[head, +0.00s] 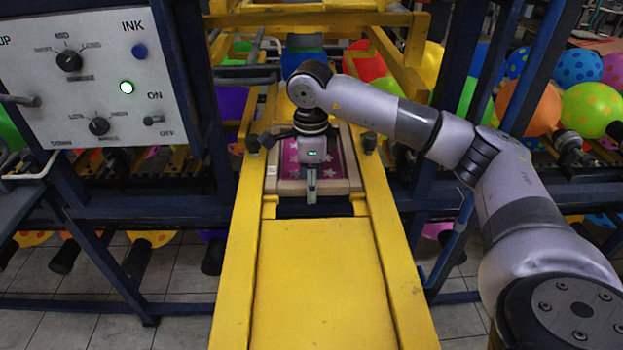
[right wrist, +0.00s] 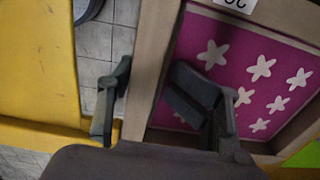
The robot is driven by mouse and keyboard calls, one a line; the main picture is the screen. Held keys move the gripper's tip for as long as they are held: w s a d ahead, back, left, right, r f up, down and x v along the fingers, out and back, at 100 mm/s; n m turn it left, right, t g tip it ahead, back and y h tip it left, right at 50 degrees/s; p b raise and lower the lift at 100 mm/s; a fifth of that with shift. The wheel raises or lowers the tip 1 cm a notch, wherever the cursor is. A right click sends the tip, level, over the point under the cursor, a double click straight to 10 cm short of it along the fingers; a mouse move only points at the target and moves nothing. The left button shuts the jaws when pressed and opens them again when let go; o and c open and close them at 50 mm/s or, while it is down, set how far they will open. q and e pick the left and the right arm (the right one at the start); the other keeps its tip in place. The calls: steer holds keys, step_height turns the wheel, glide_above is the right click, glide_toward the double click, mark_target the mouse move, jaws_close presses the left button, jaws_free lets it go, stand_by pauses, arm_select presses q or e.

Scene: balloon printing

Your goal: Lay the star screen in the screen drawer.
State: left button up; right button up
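The star screen (head: 287,187) is a grey-brown frame around a magenta sheet with white stars. It sits level between the yellow rails of the screen drawer (head: 254,225), just beyond a flat yellow plate. I cannot tell whether it rests on the drawer or is held slightly above. My right gripper (head: 311,190) points down at the screen's near edge. A white label shows on the screen's frame. My left gripper is out of view.
A control panel (head: 90,75) with knobs and a lit green button stands at left. Blue posts (head: 203,110) flank the drawer, and a yellow gantry (head: 320,20) rises behind it. Colourful balloons (head: 590,110) hang on both sides. The yellow plate (head: 320,280) in front is clear.

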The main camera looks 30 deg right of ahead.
steer(key=shift+s+r, duration=0.15)
steer(key=shift+r, duration=0.35)
step_height(320, 180, up, 7)
steer(key=shift+a+f, duration=0.1)
steer(key=shift+f, duration=0.05)
stand_by(0.4)
